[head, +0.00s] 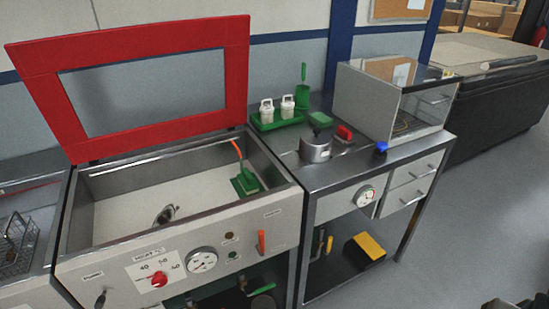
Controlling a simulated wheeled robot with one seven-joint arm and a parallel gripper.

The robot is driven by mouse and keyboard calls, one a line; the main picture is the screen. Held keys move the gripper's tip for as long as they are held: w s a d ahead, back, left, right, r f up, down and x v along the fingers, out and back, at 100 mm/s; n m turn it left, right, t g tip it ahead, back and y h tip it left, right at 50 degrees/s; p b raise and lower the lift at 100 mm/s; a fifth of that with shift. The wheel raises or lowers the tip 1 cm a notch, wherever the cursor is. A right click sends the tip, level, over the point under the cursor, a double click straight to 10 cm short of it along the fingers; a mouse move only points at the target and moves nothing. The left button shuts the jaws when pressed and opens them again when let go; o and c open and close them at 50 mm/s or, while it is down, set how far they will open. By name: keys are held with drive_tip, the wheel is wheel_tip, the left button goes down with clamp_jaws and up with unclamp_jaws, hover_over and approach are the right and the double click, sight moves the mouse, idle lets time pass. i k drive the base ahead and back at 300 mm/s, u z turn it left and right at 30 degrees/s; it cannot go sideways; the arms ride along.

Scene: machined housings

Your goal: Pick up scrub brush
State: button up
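A green tool (245,181) with an orange handle leans in the right end of the open basin and looks like a brush. A small part of what may be my gripper (503,303) shows at the bottom right edge. It is cut off, its fingers cannot be made out, and it is well away from both.
The basin's red-framed lid (150,28) stands open. A steel pot (316,149), a green tray (277,122) with white bottles, a blue item (381,147) and a clear-sided box (395,100) crowd the bench (325,179). Grey floor (455,215) is clear at the right.

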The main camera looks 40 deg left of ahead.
sight(248, 182)
drive_tip(key=u, duration=0.75)
drive_tip(key=i, duration=0.8)
drive_tip(key=u, duration=1.15)
drive_tip(key=i, duration=0.25)
drive_tip(key=u, duration=0.2)
